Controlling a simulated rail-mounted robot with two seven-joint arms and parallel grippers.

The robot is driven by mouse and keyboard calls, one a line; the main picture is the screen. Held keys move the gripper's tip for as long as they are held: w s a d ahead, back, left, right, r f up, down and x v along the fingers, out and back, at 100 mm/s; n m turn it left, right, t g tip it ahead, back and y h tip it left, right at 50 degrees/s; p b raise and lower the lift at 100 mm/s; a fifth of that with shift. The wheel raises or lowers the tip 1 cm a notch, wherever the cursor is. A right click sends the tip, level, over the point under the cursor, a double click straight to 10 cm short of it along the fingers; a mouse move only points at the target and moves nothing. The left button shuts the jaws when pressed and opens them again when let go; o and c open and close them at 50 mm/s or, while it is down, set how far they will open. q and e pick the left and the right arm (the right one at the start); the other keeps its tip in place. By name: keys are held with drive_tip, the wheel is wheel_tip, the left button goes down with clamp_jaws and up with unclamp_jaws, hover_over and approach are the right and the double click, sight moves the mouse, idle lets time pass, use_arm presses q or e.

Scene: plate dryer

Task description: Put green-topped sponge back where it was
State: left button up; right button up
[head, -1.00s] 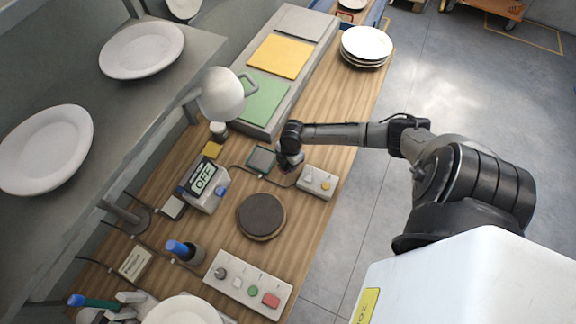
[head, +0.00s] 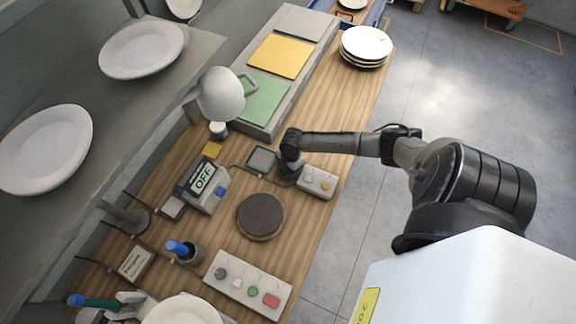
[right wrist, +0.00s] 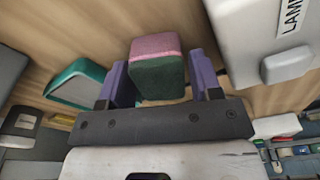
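The sponge has a pink layer and a dark green layer, with the green one nearer my palm. In the head view my wrist hides the sponge. I cannot tell whether it touches the worktop. My left gripper is not in view.
The LAMP-marked box (right wrist: 262,45) is close on the right in the wrist view. A round dark disc (head: 261,215), an OFF display box (head: 203,186) and a button panel (head: 247,284) stand nearby. Stacked plates (head: 365,46) are at the far end. A lamp head (head: 221,94) overhangs the worktop.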

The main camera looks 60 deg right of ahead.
drive_tip(key=shift+o, duration=1.1)
drive_tip(key=shift+r, duration=0.25)
wheel_tip(320, 180, up, 11)
drive_tip(key=d, duration=0.1)
drive_tip(key=s+a+m, duration=0.1)
drive_tip(key=s+a, duration=0.2)
drive_tip(key=a, duration=0.3)
drive_tip(key=s+a+m+t, duration=0.1)
drive_tip(key=s+a+m, duration=0.15)
drive_tip(key=a, duration=0.35)
drive_tip(key=s+a+m, duration=0.1)
drive_tip(key=s+a, duration=0.2)
drive_tip(key=a, duration=0.3)
drive_tip(key=s+a+r+m+t+h, duration=0.1)
drive_tip(key=s+a+r+m+t, duration=0.1)
drive_tip(key=s+a+r+m, duration=0.2)
wheel_tip(320, 180, up, 3)
drive_tip(key=s+m, duration=0.2)
drive_tip(key=m, duration=0.1)
drive_tip(key=shift+p, duration=0.3)
